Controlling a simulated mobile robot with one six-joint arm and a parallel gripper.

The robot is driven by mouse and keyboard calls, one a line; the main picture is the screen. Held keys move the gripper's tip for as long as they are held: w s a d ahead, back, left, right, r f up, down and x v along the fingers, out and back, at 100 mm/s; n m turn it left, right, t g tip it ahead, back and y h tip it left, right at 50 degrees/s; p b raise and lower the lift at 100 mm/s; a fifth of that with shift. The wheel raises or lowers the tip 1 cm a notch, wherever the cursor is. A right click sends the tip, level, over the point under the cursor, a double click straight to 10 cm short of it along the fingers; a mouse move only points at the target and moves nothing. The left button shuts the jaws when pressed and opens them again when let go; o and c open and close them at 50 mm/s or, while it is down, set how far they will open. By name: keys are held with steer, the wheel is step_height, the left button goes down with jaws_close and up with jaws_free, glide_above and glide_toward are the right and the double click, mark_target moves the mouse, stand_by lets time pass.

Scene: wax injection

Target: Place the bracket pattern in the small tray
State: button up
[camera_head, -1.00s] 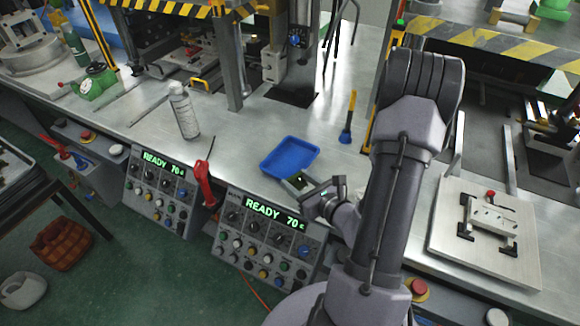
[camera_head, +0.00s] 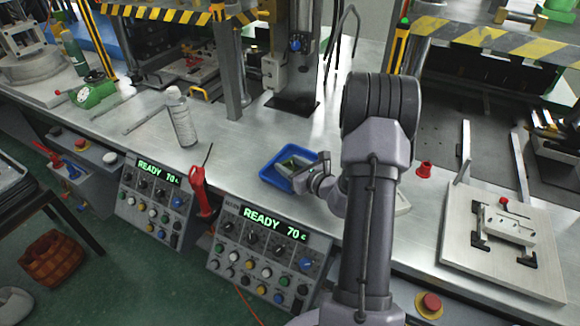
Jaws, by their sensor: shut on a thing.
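The small blue tray (camera_head: 268,172) lies on the steel bench in front of the press column. My gripper (camera_head: 303,164) is over the right part of the tray, its fingers pointing left. It is shut on a small greenish piece, which I take to be the bracket pattern (camera_head: 291,161). The piece is over the tray's inside; I cannot tell whether it touches the tray floor. My wrist hides the tray's right side.
A white spray bottle (camera_head: 182,118) stands left of the tray. A red-handled tool (camera_head: 198,188) is at the bench's front edge above the control panels (camera_head: 262,250). A metal fixture plate (camera_head: 500,262) lies at right. My arm blocks the bench's middle.

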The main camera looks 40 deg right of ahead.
steer(key=shift+f, duration=0.2)
steer(key=o, duration=1.5)
steer(key=shift+r, duration=0.1)
steer(key=shift+r, duration=0.1)
